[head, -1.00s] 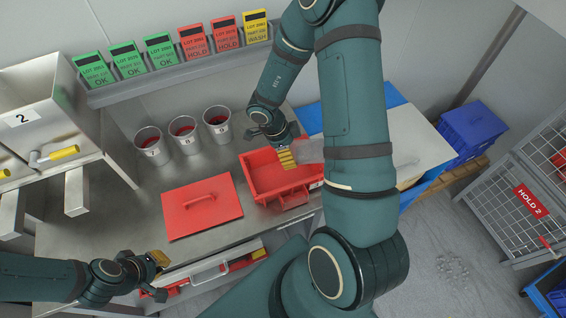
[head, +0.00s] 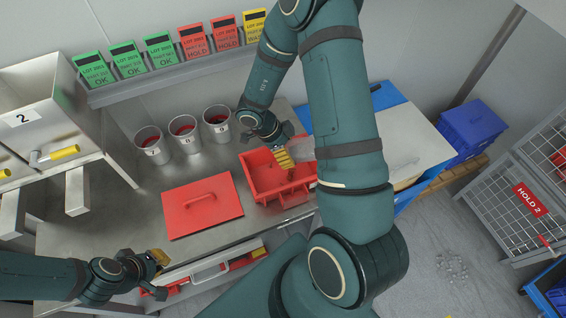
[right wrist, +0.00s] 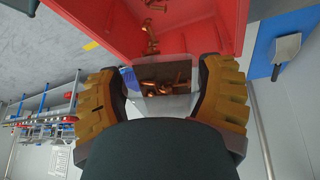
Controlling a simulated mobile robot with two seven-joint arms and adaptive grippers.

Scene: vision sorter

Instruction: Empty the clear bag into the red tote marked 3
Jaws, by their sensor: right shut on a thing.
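The red tote (head: 262,172) stands open on the steel bench, partly hidden by my right arm; I cannot read a 3 on it. My right gripper (head: 284,160) is over the tote, its yellow-padded fingers shut on the clear bag (head: 301,148). In the right wrist view the bag (right wrist: 165,80) is between the fingers, with copper-coloured parts (right wrist: 165,82) in it. More such parts (right wrist: 152,30) show beyond the bag against the red tote (right wrist: 100,20). My left gripper (head: 157,275) is open and empty at the bench's front left.
A flat red lid (head: 202,207) with a handle lies left of the tote. Three cups (head: 184,134) with dark red contents stand behind it. A steel station marked 2 (head: 30,110) is at left. A blue crate (head: 470,128) and a wire cage (head: 520,195) are at right.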

